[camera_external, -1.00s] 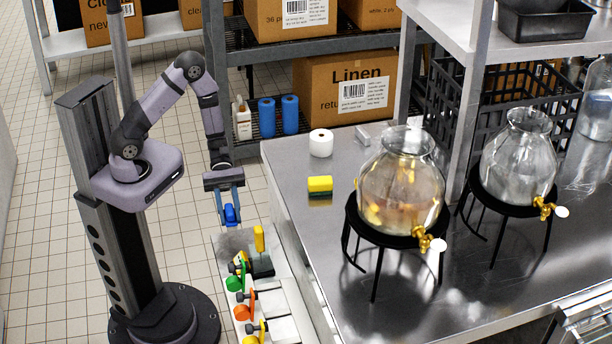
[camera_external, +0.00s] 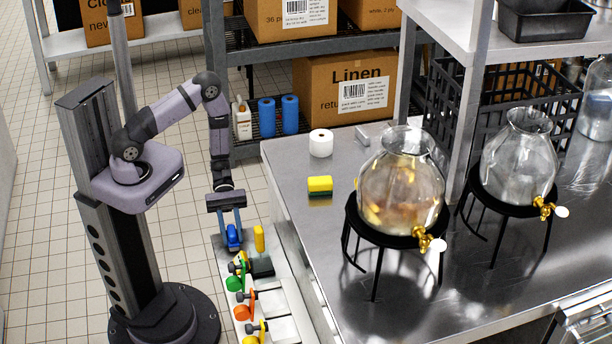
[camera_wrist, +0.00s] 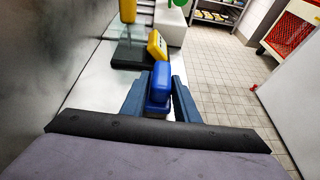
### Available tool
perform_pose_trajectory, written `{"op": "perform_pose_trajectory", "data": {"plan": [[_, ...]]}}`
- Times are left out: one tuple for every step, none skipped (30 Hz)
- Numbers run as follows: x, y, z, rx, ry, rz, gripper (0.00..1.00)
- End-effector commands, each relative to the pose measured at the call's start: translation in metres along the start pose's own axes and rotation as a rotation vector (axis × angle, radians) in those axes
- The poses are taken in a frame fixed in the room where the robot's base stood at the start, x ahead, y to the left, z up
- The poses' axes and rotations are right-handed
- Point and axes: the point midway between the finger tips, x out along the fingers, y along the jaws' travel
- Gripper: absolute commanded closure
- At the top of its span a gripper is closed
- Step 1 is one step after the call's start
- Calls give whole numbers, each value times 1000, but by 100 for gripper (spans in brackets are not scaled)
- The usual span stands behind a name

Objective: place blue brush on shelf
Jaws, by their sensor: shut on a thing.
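The blue brush (camera_external: 233,236) is between the fingers of my gripper (camera_external: 232,238) in the external view. The brush also shows in the wrist view (camera_wrist: 159,83), where my gripper (camera_wrist: 160,92) is shut on it with one blue finger on each side. The brush is just above or at the narrow white shelf (camera_external: 288,293) along the counter's side. I cannot tell whether it touches the shelf. Its lower end is hidden.
A yellow-handled black tool (camera_external: 260,242) stands right beside the brush. Yellow, green (camera_external: 236,282) and orange (camera_external: 245,307) tools line the shelf toward the front. The steel counter (camera_external: 300,220) rises at the right, with a sponge (camera_external: 320,186) and glass dispensers (camera_external: 404,185).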

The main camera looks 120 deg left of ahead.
Motion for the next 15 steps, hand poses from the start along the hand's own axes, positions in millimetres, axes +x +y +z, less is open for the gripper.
{"op": "perform_pose_trajectory", "data": {"plan": [[0, 0, -1, 1, 0, 0, 95], [0, 0, -1, 1, 0, 0, 95], [0, 0, -1, 1, 0, 1, 95], [0, 0, -1, 2, 0, 1, 95], [0, 0, -1, 1, 0, 0, 95], [0, 0, -1, 1, 0, 0, 95], [0, 0, 0, 1, 0, 0, 95], [0, 0, -1, 1, 0, 0, 95], [0, 0, -1, 1, 0, 0, 95], [1, 0, -2, 1, 0, 0, 95], [1, 0, -3, 1, 0, 0, 95], [1, 0, -4, 1, 0, 0, 70], [1, 0, -3, 1, 0, 0, 63], [1, 0, -3, 1, 0, 0, 56], [1, 0, -3, 1, 0, 0, 54]]}}
